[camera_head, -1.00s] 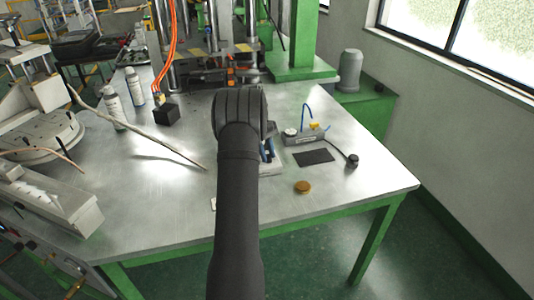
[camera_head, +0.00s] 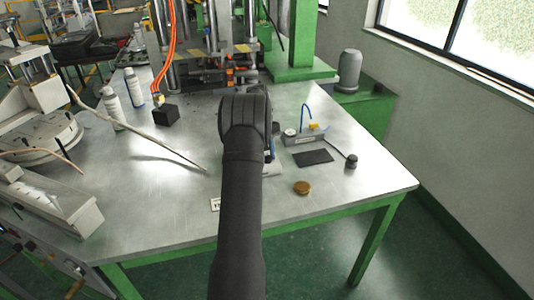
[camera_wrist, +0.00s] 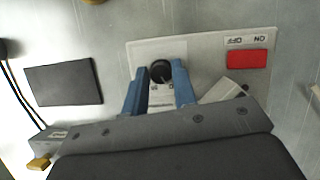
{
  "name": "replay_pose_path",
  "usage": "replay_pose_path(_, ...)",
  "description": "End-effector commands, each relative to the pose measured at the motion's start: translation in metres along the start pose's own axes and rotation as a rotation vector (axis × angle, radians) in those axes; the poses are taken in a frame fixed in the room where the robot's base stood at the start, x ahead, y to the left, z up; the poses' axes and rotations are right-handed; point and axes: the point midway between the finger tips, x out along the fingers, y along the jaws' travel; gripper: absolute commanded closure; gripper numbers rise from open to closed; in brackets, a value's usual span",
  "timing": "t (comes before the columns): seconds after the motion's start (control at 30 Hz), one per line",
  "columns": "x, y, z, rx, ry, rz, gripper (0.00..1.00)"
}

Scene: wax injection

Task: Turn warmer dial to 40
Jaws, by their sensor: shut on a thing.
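The warmer dial (camera_wrist: 160,71) is a round black knob on a white plate (camera_wrist: 143,52) in the wrist view. My gripper (camera_wrist: 159,76) has two blue fingers, one on each side of the dial, and is shut on it. Markings on the plate below the dial are partly hidden by the fingers, and I cannot read the setting. In the head view, my arm covers the dial and most of my gripper. An edge of the white plate (camera_head: 274,172) shows to the right of the arm.
A red switch (camera_wrist: 246,59) with an ON/OFF label is right of the dial. A black pad (camera_wrist: 63,83) lies left. A grey box (camera_head: 305,137) with a blue wire stands behind the pad. A brown disc (camera_head: 302,188) lies on the metal table (camera_head: 330,205). Spray bottles (camera_head: 112,106) stand left.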

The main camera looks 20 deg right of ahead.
Motion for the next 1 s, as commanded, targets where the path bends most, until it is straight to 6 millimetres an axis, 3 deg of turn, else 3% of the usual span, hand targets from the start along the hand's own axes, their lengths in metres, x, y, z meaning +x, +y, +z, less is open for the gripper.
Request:
replay_pose_path(0.07, -0.001, 0.000, -0.001, -0.001, 0.003, 0.001, 0.98)
replay_pose_path(0.1, -0.001, 0.000, -0.001, -0.001, 0.003, 0.001, 0.71)
replay_pose_path(0.2, -0.001, 0.000, -0.001, -0.001, 0.003, 0.001, 0.53)
replay_pose_path(0.57, -0.006, 0.000, 0.000, -0.001, 0.002, 0.001, 0.53)
replay_pose_path(1.0, -0.067, 0.000, -0.001, -0.001, 0.003, 0.001, 0.53)
